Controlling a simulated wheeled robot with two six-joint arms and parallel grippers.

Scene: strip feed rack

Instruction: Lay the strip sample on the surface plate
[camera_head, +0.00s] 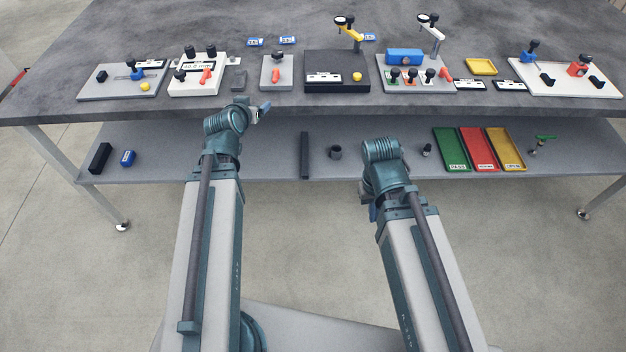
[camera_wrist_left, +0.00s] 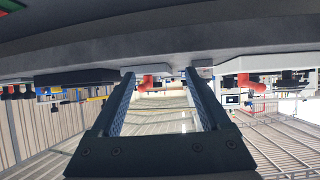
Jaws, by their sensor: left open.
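A black block (camera_head: 322,84) with a yellow knob and a yellow-armed dial gauge (camera_head: 347,30) stands at the table's middle; it may be the surface plate. I cannot pick out the strip sample for certain. My left gripper (camera_head: 262,112) is at the table's front edge, left of the black block. In the left wrist view my left gripper (camera_wrist_left: 160,76) has its fingers spread with nothing held between them; a red part (camera_wrist_left: 147,82) shows beyond. My right arm (camera_head: 385,165) is bent in front of the lower shelf, and its gripper is hidden.
A grey fixture with a red lever (camera_head: 277,74) and a white fixture (camera_head: 198,76) stand near my left gripper. A grey fixture with a blue block (camera_head: 404,56) is right of the black block. Green, red and yellow trays (camera_head: 478,150) lie on the lower shelf (camera_head: 260,160). The table's rear is largely clear.

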